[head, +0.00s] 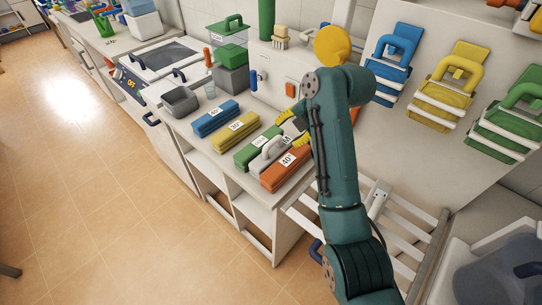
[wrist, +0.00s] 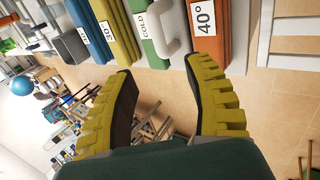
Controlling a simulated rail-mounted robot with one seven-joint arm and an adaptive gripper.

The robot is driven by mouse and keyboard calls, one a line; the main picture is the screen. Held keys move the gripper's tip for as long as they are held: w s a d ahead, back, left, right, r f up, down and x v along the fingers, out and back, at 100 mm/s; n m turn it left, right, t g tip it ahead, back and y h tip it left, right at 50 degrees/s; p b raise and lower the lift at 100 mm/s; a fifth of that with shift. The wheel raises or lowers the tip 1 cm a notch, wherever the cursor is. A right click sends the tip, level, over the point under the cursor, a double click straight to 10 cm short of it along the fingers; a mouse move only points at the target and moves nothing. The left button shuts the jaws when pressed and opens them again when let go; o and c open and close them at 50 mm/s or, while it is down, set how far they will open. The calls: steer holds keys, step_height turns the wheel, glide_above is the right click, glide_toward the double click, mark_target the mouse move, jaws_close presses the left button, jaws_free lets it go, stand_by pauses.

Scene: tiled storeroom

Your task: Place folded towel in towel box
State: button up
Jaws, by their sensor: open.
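My gripper (wrist: 160,72) has yellow ribbed fingers, spread apart with nothing between them. In the head view it (head: 290,126) hangs over the counter beside the labelled long blocks. A grey-white piece with a loop handle (head: 268,152) lies between the green block (head: 251,148) marked COLD and the orange block (head: 286,170) marked 40°. Its handle (wrist: 177,42) shows just beyond the fingertips in the wrist view, apart from them. A yellow block (head: 235,132) and a blue block (head: 215,117) lie further left. I cannot tell which thing is the folded towel or the towel box.
Blue (head: 395,62), yellow (head: 453,80) and green (head: 512,116) handled pieces sit in wall racks at right. A grey bin (head: 180,101) and a green-lidded box (head: 228,40) stand further along the counter. Tiled floor (head: 90,180) in front is clear.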

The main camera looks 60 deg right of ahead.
mark_target(272, 143)
steer(key=b+x, duration=0.3)
steer(key=x, duration=0.9)
steer(key=shift+w+a, duration=0.1)
steer(key=shift+a, duration=0.05)
jaws_close()
